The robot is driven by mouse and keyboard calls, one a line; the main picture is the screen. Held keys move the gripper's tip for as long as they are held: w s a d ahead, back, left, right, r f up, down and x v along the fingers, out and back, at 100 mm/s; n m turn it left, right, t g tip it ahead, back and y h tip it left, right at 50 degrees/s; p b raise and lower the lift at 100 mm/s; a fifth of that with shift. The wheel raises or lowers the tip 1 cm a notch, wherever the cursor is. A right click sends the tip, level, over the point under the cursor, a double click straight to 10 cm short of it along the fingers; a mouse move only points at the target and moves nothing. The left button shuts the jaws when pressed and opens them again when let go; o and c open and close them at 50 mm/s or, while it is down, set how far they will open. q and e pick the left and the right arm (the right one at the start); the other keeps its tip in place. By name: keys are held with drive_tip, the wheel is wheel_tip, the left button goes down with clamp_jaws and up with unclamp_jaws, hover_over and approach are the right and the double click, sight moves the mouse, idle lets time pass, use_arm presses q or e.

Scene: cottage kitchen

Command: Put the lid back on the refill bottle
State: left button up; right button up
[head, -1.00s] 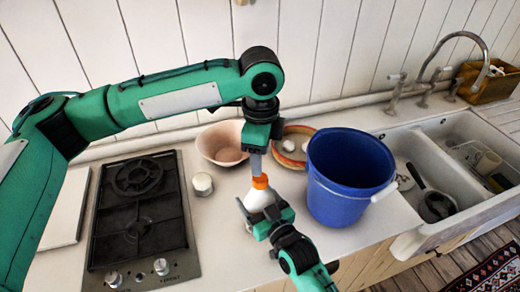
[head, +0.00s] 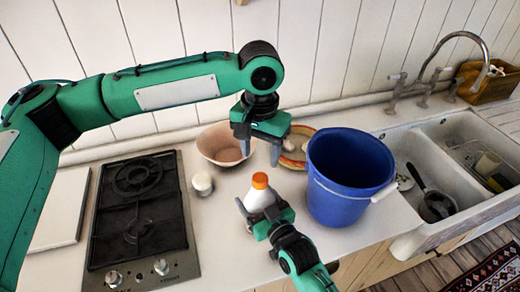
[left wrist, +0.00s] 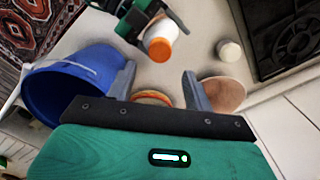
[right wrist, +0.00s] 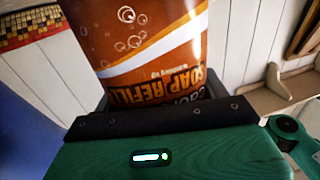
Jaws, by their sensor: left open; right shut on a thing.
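My right gripper (head: 257,214) is shut around the bottle's body. My left gripper (head: 260,150) is open and empty, above and behind the bottle, apart from the lid. In the left wrist view the orange lid (left wrist: 158,49) shows beyond the open fingers. Whether the lid is fully seated cannot be told.
A blue bucket (head: 345,200) stands close to the right of the bottle. A pink bowl (head: 218,148) and a plate (head: 296,160) lie behind it. A small white jar (head: 202,183) and the stove (head: 138,215) are at left, the sink (head: 430,160) at right.

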sight(260, 177)
use_arm(q)
drive_tip(key=shift+f, duration=0.1)
idle(0.3)
drive_tip(key=shift+f, duration=3.9)
drive_tip(key=shift+c, duration=0.4)
drive_tip(key=c, duration=0.9)
drive_tip(key=m, duration=0.6)
drive_tip(key=shift+m, duration=0.4)
drive_tip(key=m, duration=0.7)
drive_tip(key=shift+m, duration=0.3)
drive_tip(key=o, duration=1.1)
